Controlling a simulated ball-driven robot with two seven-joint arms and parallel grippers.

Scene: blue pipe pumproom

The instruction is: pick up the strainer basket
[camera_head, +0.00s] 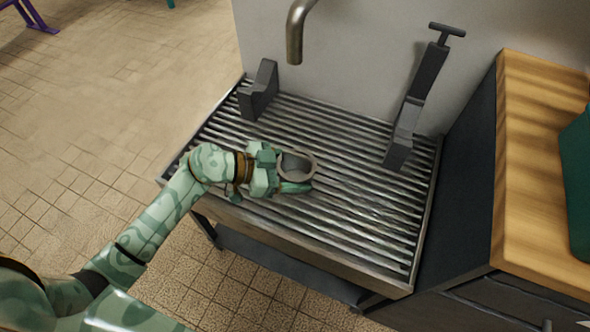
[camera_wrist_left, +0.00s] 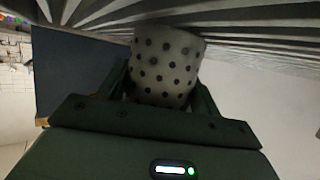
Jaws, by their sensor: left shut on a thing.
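The strainer basket (camera_head: 297,165) shows in the head view as a round grey cup with an open top, over the slatted rack near its left front part. In the left wrist view the basket (camera_wrist_left: 166,68) is a pale cylinder with rows of dark holes, between the two fingers. My left gripper (camera_head: 285,173) is shut on it. The basket is close to the slats; I cannot tell whether it touches them. My right gripper is in neither view.
The slatted metal rack (camera_head: 350,215) has free room right of the basket. A wooden-topped cabinet (camera_head: 535,170) with a green object (camera_head: 577,185) borders the right.

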